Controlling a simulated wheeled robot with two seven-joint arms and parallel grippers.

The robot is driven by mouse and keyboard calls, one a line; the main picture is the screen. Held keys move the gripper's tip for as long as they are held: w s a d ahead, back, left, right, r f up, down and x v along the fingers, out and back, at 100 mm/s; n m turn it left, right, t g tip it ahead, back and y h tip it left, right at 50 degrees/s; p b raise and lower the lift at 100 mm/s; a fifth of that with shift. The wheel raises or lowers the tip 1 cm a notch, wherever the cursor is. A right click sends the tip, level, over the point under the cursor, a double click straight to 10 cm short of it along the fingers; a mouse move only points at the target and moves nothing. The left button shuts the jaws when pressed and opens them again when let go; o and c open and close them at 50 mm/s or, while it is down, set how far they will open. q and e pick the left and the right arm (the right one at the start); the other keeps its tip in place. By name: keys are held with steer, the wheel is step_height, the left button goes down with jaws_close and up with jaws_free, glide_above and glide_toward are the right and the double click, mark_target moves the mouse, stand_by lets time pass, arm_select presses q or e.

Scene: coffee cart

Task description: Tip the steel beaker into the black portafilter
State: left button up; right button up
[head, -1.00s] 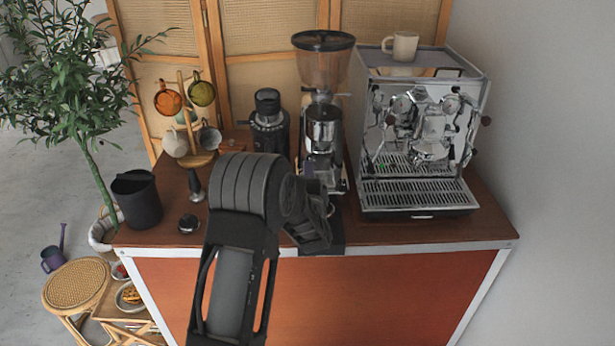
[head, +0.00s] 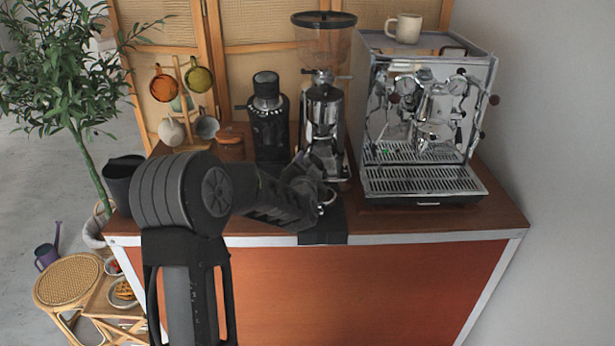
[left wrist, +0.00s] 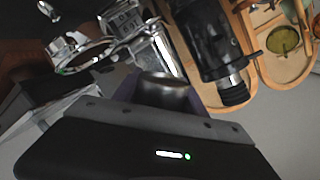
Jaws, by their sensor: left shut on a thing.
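My left gripper (head: 318,192) is over the front of the counter, before the grinder. In the left wrist view it is shut on the steel beaker (left wrist: 165,92), a small dark-reflecting metal cup between the fingers. The beaker's tilt and contents cannot be told. The portafilter shows in the left wrist view as a shiny metal ring (left wrist: 84,57), up and left of the beaker and apart from it in the picture. In the head view the gripper hides most of the beaker and portafilter. My right gripper is not in view.
The grinder (head: 323,120) stands right behind the gripper, and the espresso machine (head: 425,130) is to its right. A black mat (head: 323,232) lies at the counter's front edge. A dark hand grinder (head: 268,125) and a mug tree (head: 187,95) stand left. Bare counter (head: 495,212) shows front right.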

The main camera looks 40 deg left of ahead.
arm_select(q)
steer(key=n+b, duration=0.1)
steer(key=b, duration=0.2)
steer(key=n+h+b, duration=0.1)
steer(key=n+b, duration=0.1)
steer(key=d+n+t+b, duration=0.1)
steer(key=n+b, duration=0.1)
steer(key=b, duration=0.1)
steer(key=shift+w+d+f+b, duration=0.1)
steer(key=shift+w+f+b, duration=0.25)
stand_by(0.4)
